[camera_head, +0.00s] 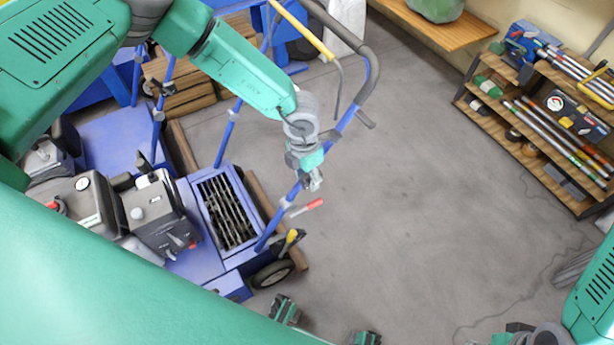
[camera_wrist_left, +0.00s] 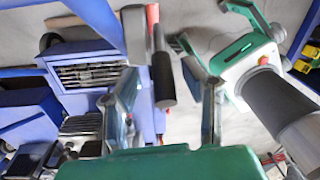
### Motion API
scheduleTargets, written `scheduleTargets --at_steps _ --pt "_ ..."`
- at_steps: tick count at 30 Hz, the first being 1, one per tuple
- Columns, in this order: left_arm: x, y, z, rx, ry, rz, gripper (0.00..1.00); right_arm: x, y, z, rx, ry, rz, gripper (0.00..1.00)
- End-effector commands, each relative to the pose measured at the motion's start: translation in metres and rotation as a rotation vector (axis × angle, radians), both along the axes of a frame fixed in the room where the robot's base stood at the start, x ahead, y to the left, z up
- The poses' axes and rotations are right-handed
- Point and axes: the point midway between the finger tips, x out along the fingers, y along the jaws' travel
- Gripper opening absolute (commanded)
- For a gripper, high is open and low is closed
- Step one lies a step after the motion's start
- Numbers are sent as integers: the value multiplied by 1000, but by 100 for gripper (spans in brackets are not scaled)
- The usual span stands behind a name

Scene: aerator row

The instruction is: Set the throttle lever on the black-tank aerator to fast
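The black-tank aerator has a dark tank (camera_head: 88,205) on a blue frame at the left of the head view. Its blue handlebar (camera_head: 347,120) rises past my left gripper (camera_head: 312,182). A red-tipped lever (camera_head: 308,207) sticks out just below that gripper, and a yellow-tipped lever (camera_head: 291,237) is lower. I cannot tell which is the throttle. In the left wrist view my left gripper (camera_wrist_left: 170,85) has its fingers apart, with a black grip (camera_wrist_left: 162,78) showing between or beyond them; contact is unclear. My right gripper (camera_wrist_left: 200,25) appears there with spread fingers.
Other blue machine parts and wooden crates (camera_head: 185,100) stand behind the aerator. A wooden shelf (camera_head: 540,165) with tools and rods is at the right, and a wooden bench (camera_head: 445,30) at the top. The grey floor between is clear. A cable lies at lower right.

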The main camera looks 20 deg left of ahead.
Motion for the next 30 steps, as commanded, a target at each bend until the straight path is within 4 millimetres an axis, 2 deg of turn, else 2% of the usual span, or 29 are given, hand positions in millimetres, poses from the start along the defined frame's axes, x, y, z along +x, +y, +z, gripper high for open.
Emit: scheduleTargets --at_steps 9,10,12,13,22,30 --pt "0 1 -3 -1 0 0 38 0 0 0 0 0 -1 40" --pt "0 1 -3 -1 0 0 31 0 0 0 0 0 -1 40" --pt "0 1 -3 -2 0 0 6 0 0 0 0 0 -1 40" --pt "0 1 -3 -2 0 0 0 0 0 0 0 0 -1 40" --pt "4 0 -4 30 27 3 0 0 0 -5 0 0 0 40" --pt "15 -9 -5 166 203 2 0 0 0 -34 0 0 0 40"
